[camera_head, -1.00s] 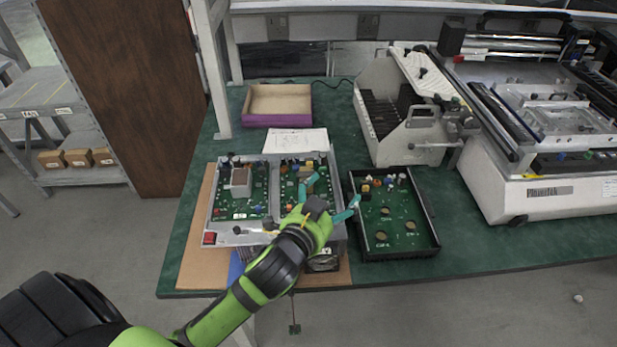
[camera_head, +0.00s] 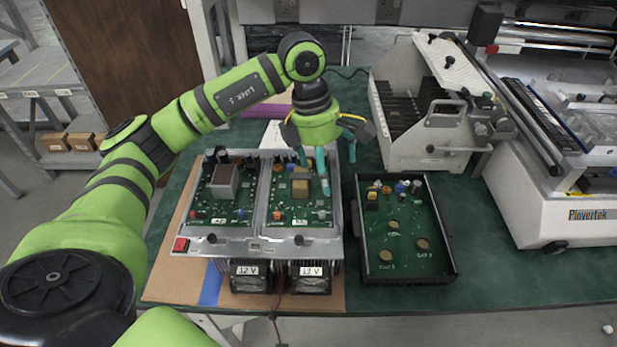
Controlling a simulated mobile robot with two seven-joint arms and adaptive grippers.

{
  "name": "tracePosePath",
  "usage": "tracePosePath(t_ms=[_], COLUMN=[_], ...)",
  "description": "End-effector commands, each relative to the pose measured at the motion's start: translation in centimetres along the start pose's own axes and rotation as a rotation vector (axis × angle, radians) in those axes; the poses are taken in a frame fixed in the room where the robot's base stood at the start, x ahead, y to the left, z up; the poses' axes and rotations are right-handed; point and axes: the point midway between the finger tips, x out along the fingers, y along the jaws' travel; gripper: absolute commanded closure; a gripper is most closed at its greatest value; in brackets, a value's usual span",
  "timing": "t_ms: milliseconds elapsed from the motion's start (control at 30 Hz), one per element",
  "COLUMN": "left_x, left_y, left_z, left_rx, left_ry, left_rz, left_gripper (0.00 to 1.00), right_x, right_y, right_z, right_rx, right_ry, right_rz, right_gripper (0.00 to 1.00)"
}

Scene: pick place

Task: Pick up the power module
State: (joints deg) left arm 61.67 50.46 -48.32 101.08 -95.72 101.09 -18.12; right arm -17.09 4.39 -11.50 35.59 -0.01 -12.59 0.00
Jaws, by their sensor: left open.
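The likely power module is a silver metal frame (camera_head: 223,247) with two green circuit boards side by side and two black fan units marked 12 V on its front. It lies on a brown board at the table's left front. My left gripper (camera_head: 337,178) is open, with teal fingers pointing down over the back right corner of the right-hand circuit board (camera_head: 300,215). No object shows between the fingers. My right gripper is not in view.
A black open tray (camera_head: 450,262) with a green board stands close right of the frame. A white rack fixture (camera_head: 400,140) and a white printer-like machine (camera_head: 560,215) stand further right. A purple-edged box (camera_head: 262,110) is behind my arm. Green table is clear at front right.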

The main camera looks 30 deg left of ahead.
Motion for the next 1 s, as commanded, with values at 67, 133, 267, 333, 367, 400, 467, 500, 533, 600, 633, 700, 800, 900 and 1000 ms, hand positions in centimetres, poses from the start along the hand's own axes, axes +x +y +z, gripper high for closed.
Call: tracePosePath(t_ms=[67, 133, 267, 333, 367, 400, 467, 500, 533, 600, 633, 700, 800, 900, 1000], left_x=[-1.4, -2.3, -2.2, -1.6, -1.2, -0.9, -0.2, 0.4, 0.8, 1.9, 2.5, 3.3, 3.9, 4.0, 4.0], left_y=[1.6, 2.2, 2.7, 2.7, 2.8, 2.8, 2.9, 3.0, 3.1, 3.3, 3.3, 3.4, 3.5, 3.5, 3.5], left_z=[-2.9, -4.5, -5.8, -6.0, -6.0, -6.1, -6.1, -6.2, -6.2, -6.4, -6.5, -6.7, -6.8, -6.8, -6.8], left_rx=[-0.028, -0.048, -0.063, -0.063, -0.063, -0.062, -0.062, -0.061, -0.062, -0.062, -0.063, -0.062, -0.061, -0.060, -0.060], left_ry=[0.110, 0.173, 0.221, 0.224, 0.223, 0.223, 0.222, 0.222, 0.221, 0.221, 0.221, 0.220, 0.218, 0.216, 0.216], left_rz=[0.053, 0.076, 0.089, 0.089, 0.088, 0.087, 0.087, 0.086, 0.085, 0.086, 0.085, 0.088, 0.088, 0.090, 0.090], left_gripper=[0.06, 0.06, 0.06, 0.06, 0.06, 0.06, 0.06, 0.06, 0.06, 0.06, 0.06, 0.06, 0.06, 0.06, 0.06], right_x=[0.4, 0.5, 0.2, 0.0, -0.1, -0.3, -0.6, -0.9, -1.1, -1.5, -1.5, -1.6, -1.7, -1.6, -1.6], right_y=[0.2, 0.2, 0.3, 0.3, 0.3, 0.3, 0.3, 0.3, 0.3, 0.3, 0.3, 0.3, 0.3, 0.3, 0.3], right_z=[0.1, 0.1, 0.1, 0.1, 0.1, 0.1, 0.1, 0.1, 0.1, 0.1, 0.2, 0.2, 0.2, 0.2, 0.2], right_rx=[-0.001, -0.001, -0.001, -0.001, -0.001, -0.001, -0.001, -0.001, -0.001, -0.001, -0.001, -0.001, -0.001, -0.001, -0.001], right_ry=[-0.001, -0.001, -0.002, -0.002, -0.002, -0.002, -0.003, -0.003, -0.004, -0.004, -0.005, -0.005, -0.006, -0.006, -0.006], right_rz=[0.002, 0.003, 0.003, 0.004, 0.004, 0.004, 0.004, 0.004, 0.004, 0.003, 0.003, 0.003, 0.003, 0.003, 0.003], right_gripper=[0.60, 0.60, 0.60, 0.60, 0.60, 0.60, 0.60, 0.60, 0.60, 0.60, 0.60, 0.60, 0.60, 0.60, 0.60])
